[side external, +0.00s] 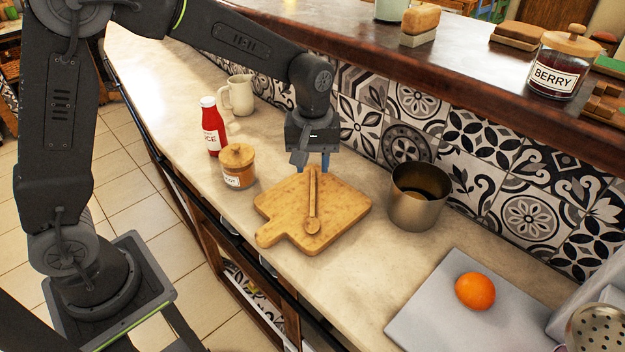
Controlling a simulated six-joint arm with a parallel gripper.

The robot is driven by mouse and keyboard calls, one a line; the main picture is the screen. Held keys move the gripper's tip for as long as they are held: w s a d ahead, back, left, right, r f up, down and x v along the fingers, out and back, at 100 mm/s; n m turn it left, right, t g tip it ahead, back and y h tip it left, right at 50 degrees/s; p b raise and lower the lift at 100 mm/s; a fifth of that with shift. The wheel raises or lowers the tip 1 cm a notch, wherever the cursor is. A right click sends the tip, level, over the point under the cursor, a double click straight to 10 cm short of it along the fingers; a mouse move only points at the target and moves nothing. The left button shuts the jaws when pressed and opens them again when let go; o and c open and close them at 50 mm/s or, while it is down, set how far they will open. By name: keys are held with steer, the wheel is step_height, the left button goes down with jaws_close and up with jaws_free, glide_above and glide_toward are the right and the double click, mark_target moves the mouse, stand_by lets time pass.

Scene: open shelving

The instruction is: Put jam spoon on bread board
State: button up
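The wooden jam spoon (312,205) shows over the wooden bread board (345,205). Its bowl points toward the near edge and its handle runs back toward the tiled wall. It appears to lie on the board, though a small gap beneath it cannot be ruled out. My gripper (313,166) points down at the board's far edge. Its two blue fingertips are apart, one on each side of the handle's far end, with gaps visible between them and the handle.
A small labelled jar (238,178), a red sauce bottle (212,130) and a cream mug (240,95) stand left of the board. A metal pot (418,208) stands close on its right. An orange (475,291) rests on a grey board (430,310). A BERRY jar (560,65) stands on the raised ledge.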

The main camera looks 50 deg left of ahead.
steer(key=shift+r, duration=1.05)
steer(key=s+a+r+m+t, duration=0.2)
steer(key=s+r+m, duration=0.2)
steer(key=s, duration=0.6)
steer(key=s+a+r+m+t, duration=0.2)
steer(key=s+r+m, duration=0.3)
steer(key=s, duration=0.5)
steer(key=shift+s+a+t, duration=0.25)
steer(key=shift+s+t, duration=0.15)
steer(key=shift+t, duration=0.4)
